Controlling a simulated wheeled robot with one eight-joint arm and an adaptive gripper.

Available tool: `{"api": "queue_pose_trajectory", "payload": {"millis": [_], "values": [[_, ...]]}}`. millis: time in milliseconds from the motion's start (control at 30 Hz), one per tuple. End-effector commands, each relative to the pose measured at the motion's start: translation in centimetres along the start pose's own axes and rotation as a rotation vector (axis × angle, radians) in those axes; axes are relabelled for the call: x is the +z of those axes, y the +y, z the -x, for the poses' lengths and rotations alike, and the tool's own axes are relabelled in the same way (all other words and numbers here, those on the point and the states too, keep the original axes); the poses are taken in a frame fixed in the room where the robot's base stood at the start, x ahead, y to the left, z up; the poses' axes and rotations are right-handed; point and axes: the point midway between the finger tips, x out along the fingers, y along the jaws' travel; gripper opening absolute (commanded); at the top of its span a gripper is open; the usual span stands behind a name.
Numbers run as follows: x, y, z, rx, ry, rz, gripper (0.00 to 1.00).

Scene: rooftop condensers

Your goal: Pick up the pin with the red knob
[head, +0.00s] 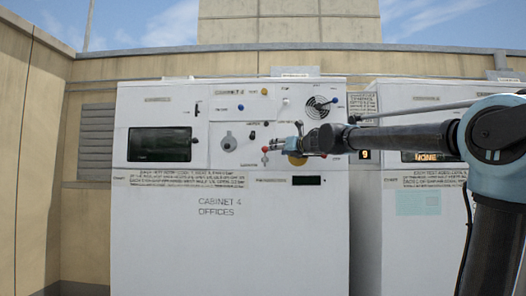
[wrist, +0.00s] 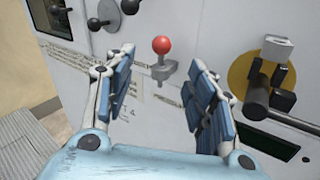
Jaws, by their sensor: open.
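The pin with the red knob (wrist: 162,46) shows in the wrist view at the upper middle, upright in a small grey bracket (wrist: 162,72) on the white cabinet face. In the head view its red knob (head: 265,149) is a small dot just left of my gripper (head: 283,146). In the wrist view my gripper (wrist: 158,92) is open and empty, its blue-padded fingers spread to either side below the knob. The fingers are apart from the pin. The pin's lower part is hidden in the bracket.
A yellow disc with a black handle (wrist: 262,82) stands right of the pin. Dark knobs (wrist: 112,52) stand out on the left. Another cabinet (head: 420,240) is at right.

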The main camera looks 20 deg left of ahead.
Motion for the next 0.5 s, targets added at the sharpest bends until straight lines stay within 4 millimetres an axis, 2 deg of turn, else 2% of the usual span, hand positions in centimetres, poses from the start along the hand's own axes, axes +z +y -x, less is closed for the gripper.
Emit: {"api": "queue_pose_trajectory", "payload": {"millis": [300,500], "values": [[0.0,0.1,-4.4,0.001,0.0,-0.001,0.51],[0.0,0.0,-6.5,0.0,0.0,-0.001,0.51]]}}
